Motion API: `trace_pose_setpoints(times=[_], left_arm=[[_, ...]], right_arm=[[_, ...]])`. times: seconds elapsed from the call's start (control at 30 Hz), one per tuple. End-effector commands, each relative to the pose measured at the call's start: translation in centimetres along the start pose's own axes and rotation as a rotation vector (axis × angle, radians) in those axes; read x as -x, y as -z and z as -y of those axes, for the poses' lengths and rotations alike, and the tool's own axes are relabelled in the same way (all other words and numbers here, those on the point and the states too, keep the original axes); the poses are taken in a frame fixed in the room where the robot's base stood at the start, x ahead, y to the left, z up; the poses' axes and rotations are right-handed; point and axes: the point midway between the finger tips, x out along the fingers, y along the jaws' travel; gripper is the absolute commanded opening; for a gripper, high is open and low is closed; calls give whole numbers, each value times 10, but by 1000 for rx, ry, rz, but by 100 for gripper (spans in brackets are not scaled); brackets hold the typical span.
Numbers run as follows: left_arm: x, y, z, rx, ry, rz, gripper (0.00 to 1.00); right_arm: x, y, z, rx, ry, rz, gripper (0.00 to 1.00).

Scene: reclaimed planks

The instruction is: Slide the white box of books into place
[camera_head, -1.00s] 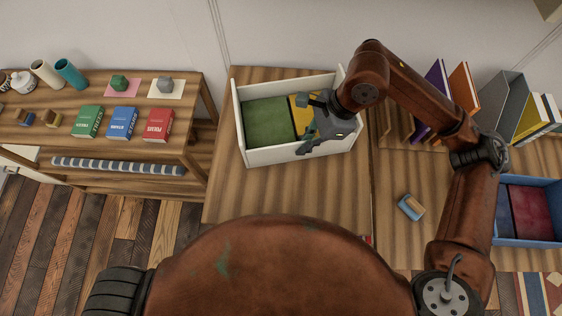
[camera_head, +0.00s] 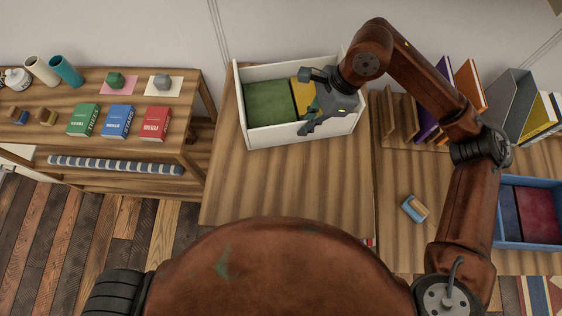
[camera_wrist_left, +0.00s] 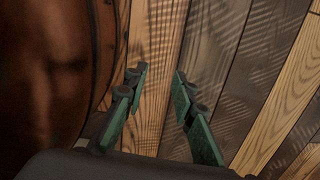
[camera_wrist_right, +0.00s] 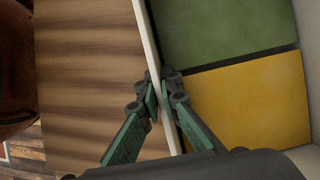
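The white box of books (camera_head: 272,138) stands on the wooden surface near the wall, holding a green book (camera_head: 269,104) and a yellow book (camera_head: 302,92). My right gripper (camera_head: 309,126) is at the box's front wall, right of its middle. In the right wrist view, the fingers (camera_wrist_right: 161,78) are shut on the thin white wall (camera_wrist_right: 146,35), one on each side, with the green book (camera_wrist_right: 215,28) and yellow book (camera_wrist_right: 250,105) beyond. My left gripper (camera_wrist_left: 159,78) shows only in the left wrist view, open and empty above the plank floor.
Wooden bookends (camera_head: 400,118) and upright books (camera_head: 438,95) stand right of the box. A small blue-and-wood block (camera_head: 415,208) and a blue box (camera_head: 545,183) are also on the right. The surface in front of the white box is clear. A separate shelf (camera_head: 50,88) stands left.

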Motion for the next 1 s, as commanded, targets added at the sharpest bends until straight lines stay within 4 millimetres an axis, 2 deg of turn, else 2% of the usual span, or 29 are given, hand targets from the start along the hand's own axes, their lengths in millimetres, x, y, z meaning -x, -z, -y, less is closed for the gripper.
trace_pose_setpoints(times=[0.1, 0.43, 0.67, 0.83, 0.87, 1.0], left_arm=[[1, 7, 0, 3, 0, -3, 24], [5, 10, -1, 13, -2, 6, 24], [8, 25, 0, 13, -2, -7, 24], [9, 26, 0, 13, -1, -9, 24], [9, 26, 0, 13, -1, -8, 24], [8, 24, 0, 13, -1, -5, 24]], right_arm=[[1, 1, 8, -2, 3, 3, 0], [3, 5, 25, -1, 3, 3, 0], [4, 6, 29, 0, 3, 3, 0], [4, 6, 29, 0, 3, 3, 0], [4, 6, 29, 0, 3, 3, 5], [4, 6, 29, 0, 2, 2, 15]])
